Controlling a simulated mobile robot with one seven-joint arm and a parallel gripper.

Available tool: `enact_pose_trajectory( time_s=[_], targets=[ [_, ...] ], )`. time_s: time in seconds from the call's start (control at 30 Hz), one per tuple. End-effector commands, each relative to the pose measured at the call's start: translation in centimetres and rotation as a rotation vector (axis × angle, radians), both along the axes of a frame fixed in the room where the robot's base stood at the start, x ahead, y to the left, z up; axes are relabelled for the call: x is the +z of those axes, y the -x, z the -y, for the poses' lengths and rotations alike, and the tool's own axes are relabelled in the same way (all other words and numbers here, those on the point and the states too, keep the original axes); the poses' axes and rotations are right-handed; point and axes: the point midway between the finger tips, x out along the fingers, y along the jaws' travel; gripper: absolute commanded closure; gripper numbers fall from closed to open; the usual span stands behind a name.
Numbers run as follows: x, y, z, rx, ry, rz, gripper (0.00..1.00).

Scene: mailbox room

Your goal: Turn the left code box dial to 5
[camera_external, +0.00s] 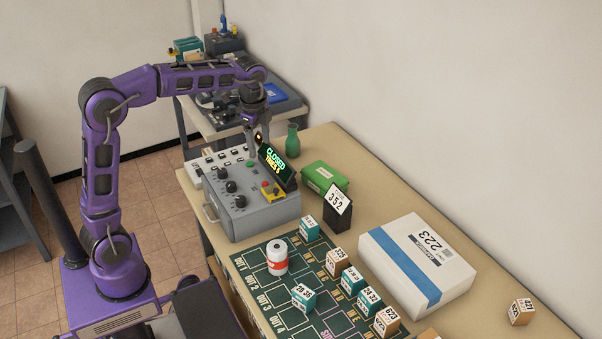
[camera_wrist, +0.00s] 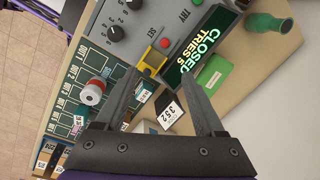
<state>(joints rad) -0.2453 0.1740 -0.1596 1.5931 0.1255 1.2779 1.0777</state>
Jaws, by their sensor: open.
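The grey code box (camera_external: 262,218) stands at the table's left end, with a row of black dials on its sloped top: one at the far end (camera_external: 222,172), a middle one (camera_external: 231,186) and a near one (camera_external: 240,201). Their pointer readings are too small to tell. The box's screen (camera_external: 276,162) reads "CLOSED TRIES 5". My gripper (camera_external: 257,146) is open and empty, above the box near the screen and apart from the dials. In the wrist view its spread fingers (camera_wrist: 158,80) point towards the box, with dials (camera_wrist: 113,34) at the upper left.
A green vase (camera_external: 292,142), green box (camera_external: 325,178) and black stand with card 352 (camera_external: 337,212) are near. A can (camera_external: 277,258) and several cubes occupy the mat.

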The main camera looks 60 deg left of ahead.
Motion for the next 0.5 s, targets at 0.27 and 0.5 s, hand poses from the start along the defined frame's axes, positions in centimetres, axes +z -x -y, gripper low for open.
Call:
enact_pose_trajectory(
  time_s=[0.27,0.5],
  targets=[
    [0.9,4.4,-5.9,-0.124,-0.233,-0.246,0.29],
    [-0.2,5.2,-7.2,-0.133,-0.259,-0.283,0.29]
  ],
)
